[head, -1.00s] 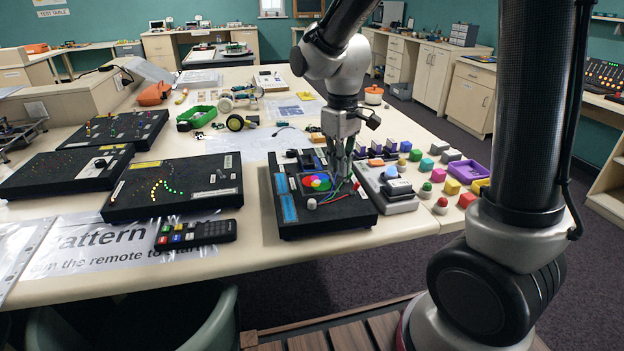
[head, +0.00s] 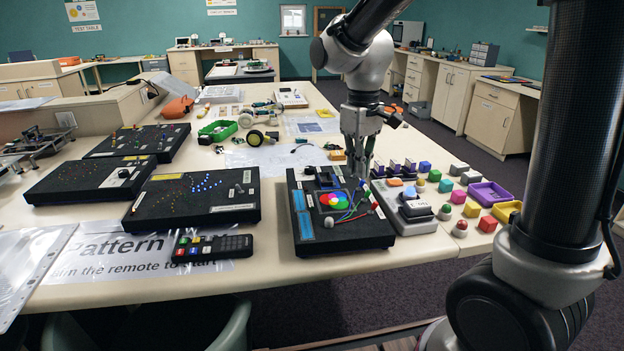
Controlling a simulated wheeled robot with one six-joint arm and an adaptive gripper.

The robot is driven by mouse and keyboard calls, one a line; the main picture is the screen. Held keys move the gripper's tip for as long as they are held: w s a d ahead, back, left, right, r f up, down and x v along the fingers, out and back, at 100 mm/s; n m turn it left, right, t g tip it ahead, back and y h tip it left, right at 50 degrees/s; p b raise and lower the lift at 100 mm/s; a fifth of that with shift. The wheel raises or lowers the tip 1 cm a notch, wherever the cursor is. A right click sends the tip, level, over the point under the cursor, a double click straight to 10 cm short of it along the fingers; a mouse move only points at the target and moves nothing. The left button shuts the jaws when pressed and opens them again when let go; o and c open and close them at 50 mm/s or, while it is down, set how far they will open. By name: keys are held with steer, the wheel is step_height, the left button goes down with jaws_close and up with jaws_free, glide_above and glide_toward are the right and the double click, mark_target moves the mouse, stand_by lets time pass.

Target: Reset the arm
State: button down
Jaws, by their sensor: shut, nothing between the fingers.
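My gripper (head: 361,172) is at the end of my arm, pointing down over the right part of a black board (head: 320,236). The board carries a colour wheel disc (head: 332,199), a blue strip and several loose wires. The fingers are shut with nothing between them. The fingertips are close above the board's wires; whether they touch is unclear. My arm reaches in from the right side of the picture.
Right of the board is a grey panel (head: 425,226) with buttons, and several coloured blocks and purple and yellow trays (head: 488,192). Black light boards (head: 196,214) and a remote (head: 213,247) lie left.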

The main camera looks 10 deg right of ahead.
steer(key=shift+m, duration=0.5)
steer(key=s, duration=0.1)
steer(key=s+d, duration=0.1)
steer(key=s, duration=0.1)
steer(key=s+d, duration=0.1)
steer(key=shift+s+d, duration=0.2)
steer(key=shift+d, duration=0.05)
steer(key=s+d+r+m+t, duration=0.2)
steer(key=s+d+r, duration=0.1)
steer(key=s+d, duration=0.2)
steer(key=s+d+r+m+t, duration=0.2)
steer(key=s+d+r, duration=0.2)
steer(key=s, duration=0.5)
steer(key=shift+s+d+r+m, duration=0.15)
steer(key=shift+d+m, duration=0.15)
steer(key=shift+d, duration=0.95)
